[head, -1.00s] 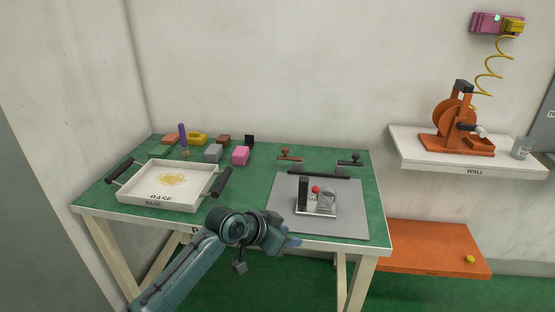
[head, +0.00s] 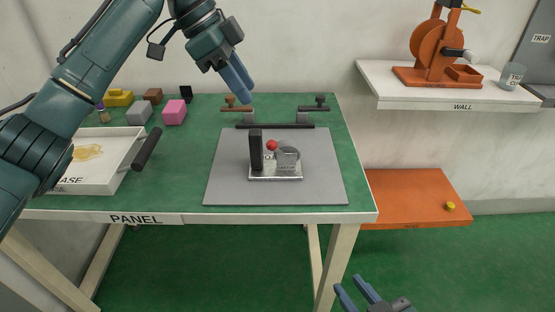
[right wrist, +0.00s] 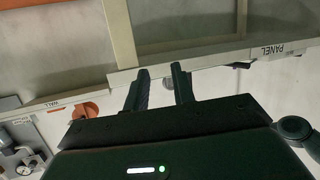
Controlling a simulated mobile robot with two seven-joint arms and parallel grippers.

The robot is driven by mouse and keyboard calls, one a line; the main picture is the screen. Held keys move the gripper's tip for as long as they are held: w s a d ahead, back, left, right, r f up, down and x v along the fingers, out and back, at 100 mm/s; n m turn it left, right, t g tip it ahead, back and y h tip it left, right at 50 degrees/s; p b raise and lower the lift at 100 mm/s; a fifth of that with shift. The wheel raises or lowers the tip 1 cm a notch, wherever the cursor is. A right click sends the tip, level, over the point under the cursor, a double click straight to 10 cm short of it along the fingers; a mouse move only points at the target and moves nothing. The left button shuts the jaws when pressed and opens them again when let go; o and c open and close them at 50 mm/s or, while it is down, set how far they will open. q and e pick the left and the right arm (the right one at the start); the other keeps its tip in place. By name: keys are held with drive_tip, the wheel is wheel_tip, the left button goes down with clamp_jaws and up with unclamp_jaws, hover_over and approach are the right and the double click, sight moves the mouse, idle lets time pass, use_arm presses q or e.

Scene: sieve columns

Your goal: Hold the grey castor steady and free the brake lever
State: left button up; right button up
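The grey castor (head: 287,158) is a short grey cylinder on a small pale plate (head: 276,178), which lies on the grey mat. A red ball knob (head: 272,145), which looks like the end of the brake lever, shows beside the castor. A black upright block (head: 256,150) stands at the plate's left. My left gripper (head: 244,92) hangs above and behind the plate, apart from it; its fingers overlap, so their gap is unclear. My right gripper (head: 357,290) is open and empty, low in front of the table; it also shows open in the right wrist view (right wrist: 160,85).
The grey mat (head: 225,185) lies on the green table (head: 190,150). A black bar (head: 275,126) and two small handles (head: 237,104) (head: 314,104) stand behind the plate. A white tray (head: 110,175) is at left, under my left arm. A wall shelf (head: 385,85) is at right.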

drive_tip(key=o, duration=0.6)
drive_tip(key=w+n, duration=0.2)
drive_tip(key=n, duration=0.1)
drive_tip(key=w+r+n+h, duration=0.1)
drive_tip(key=w+n, duration=0.1)
drive_tip(key=n, duration=0.2)
drive_tip(key=w+n+h, duration=0.1)
drive_tip(key=w+n, duration=0.1)
drive_tip(key=n, duration=0.1)
drive_tip(key=shift+w+a+r+n, duration=0.25)
drive_tip(key=shift+r+n, duration=0.05)
drive_tip(key=shift+n, duration=0.1)
drive_tip(key=shift+o, duration=0.4)
drive_tip(key=w+r+n+h, duration=0.1)
drive_tip(key=r+n, duration=0.1)
drive_tip(key=n, duration=0.1)
drive_tip(key=w+r+n+t+h, duration=0.1)
drive_tip(key=w+r+n, duration=0.1)
drive_tip(key=n, duration=0.2)
drive_tip(key=w+r+n+t+h, duration=0.1)
drive_tip(key=w+r+n, duration=0.1)
drive_tip(key=n, duration=0.1)
drive_tip(key=shift+w+a+r, duration=0.25)
drive_tip(key=shift+a, duration=0.05)
drive_tip(key=n+t, duration=0.2)
drive_tip(key=n, duration=0.9)
approach(288, 161)
drive_tip(key=w, duration=1.3)
drive_tip(key=shift+d+f, duration=0.1)
drive_tip(key=shift+f, duration=0.05)
